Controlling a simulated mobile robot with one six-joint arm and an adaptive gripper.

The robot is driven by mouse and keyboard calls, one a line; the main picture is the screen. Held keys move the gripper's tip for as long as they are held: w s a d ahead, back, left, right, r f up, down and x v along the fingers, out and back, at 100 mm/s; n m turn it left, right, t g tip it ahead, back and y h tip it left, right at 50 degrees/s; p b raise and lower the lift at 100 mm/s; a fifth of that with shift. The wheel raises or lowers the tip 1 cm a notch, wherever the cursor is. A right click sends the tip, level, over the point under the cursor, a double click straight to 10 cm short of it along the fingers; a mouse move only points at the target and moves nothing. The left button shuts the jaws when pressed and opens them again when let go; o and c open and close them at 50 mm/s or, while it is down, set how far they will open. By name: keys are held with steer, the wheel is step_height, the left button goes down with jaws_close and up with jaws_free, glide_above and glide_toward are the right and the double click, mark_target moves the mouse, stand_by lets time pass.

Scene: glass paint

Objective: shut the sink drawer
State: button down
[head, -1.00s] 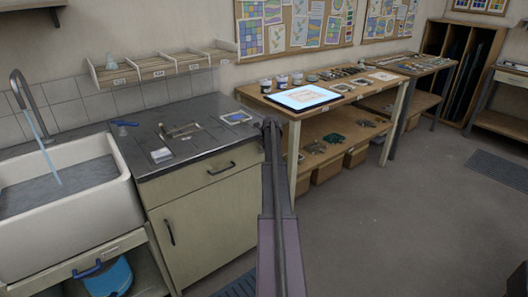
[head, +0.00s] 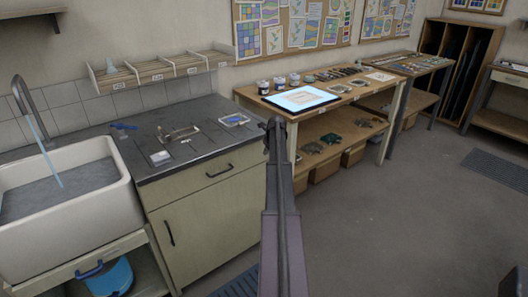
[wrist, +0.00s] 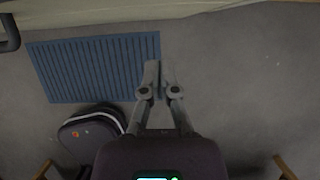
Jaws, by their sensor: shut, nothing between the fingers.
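The sink drawer's front is not clearly visible in the wrist view.
A pale cabinet (head: 205,225) with a dark-handled drawer and door stands between the sink and my arm. A blue bucket (head: 108,278) sits below the sink drawer. A blue ribbed mat (wrist: 95,68) lies on the floor.

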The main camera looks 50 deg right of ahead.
steer(key=p+v, duration=0.5)
steer(key=v, duration=0.1)
stand_by(0.3)
steer(key=shift+a, duration=0.1)
stand_by(0.6)
steer(key=w+a+n+g+y+p, duration=0.1)
steer(key=w+a+n, duration=0.2)
steer(key=a+n, duration=1.1)
steer(key=w+a+n+g+p, duration=0.1)
steer(key=w+a+n, duration=0.25)
steer(key=a, duration=2.15)
steer(key=s+a+n, duration=0.5)
steer(key=a+n, duration=0.2)
steer(key=a, duration=0.3)
steer(key=s+a+r+n+g, duration=0.1)
steer(key=s+a+n, duration=0.4)
steer(key=a, duration=0.6)
steer(key=s+a+n+g, duration=0.1)
steer(key=s+a+n, duration=0.5)
steer(key=a+n, duration=0.3)
steer(key=shift+a+r+p, duration=0.25)
steer(key=shift+a+p, duration=0.2)
steer(key=shift+a, duration=0.4)
